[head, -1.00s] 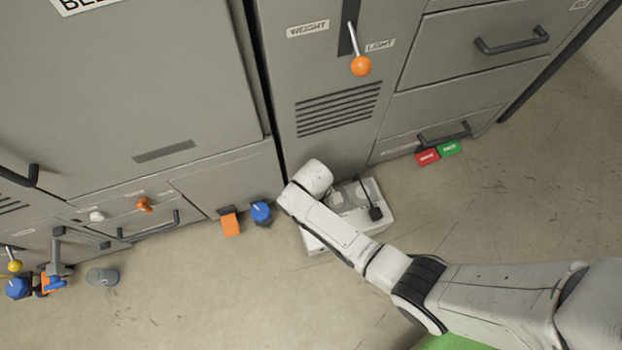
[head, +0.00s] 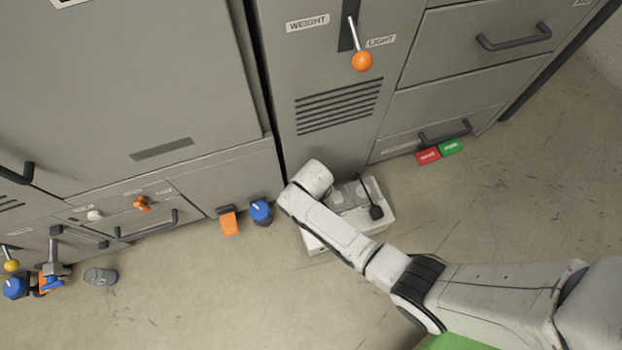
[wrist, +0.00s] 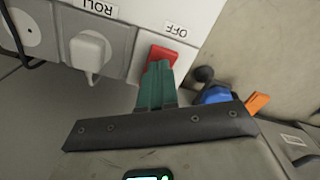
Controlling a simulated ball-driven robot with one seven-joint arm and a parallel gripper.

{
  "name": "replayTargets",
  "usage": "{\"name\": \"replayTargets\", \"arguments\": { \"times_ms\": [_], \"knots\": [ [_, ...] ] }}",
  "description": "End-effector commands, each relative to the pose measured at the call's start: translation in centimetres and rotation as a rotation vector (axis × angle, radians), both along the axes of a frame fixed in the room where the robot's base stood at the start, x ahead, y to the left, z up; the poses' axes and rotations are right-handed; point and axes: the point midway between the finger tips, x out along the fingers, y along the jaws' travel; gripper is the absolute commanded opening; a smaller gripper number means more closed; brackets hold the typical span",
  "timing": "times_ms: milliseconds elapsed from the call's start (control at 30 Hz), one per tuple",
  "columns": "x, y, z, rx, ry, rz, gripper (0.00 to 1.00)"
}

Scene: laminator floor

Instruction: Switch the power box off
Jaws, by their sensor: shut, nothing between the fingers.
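The power box (head: 381,205) is a white box on the floor against the foot of the grey cabinet, partly covered by my arm in the head view. In the wrist view the box (wrist: 195,13) shows a red button (wrist: 166,52) beside an OFF label, and a white plug (wrist: 88,50) below a ROLL label. My gripper (wrist: 158,65) is shut and empty, its green fingertips right at the red button and overlapping it. I cannot tell whether they touch it or whether it is pressed in. The head view hides my fingers behind my arm.
A blue knob-like piece (head: 261,211) and an orange block (head: 229,222) sit left of the box. Red (head: 428,157) and green (head: 451,147) blocks lie to its right by the drawers. An orange-balled lever (head: 361,61) is above. Floor in front is mostly clear.

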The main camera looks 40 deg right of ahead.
Motion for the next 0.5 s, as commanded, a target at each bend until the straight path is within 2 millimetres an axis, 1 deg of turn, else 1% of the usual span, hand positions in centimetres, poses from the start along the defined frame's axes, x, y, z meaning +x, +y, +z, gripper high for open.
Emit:
{"name": "replayTargets", "arguments": {
  "times_ms": [500],
  "knots": [
    [0.01,0.00,-0.77,0.000,0.000,0.000,0.00]
  ]
}}
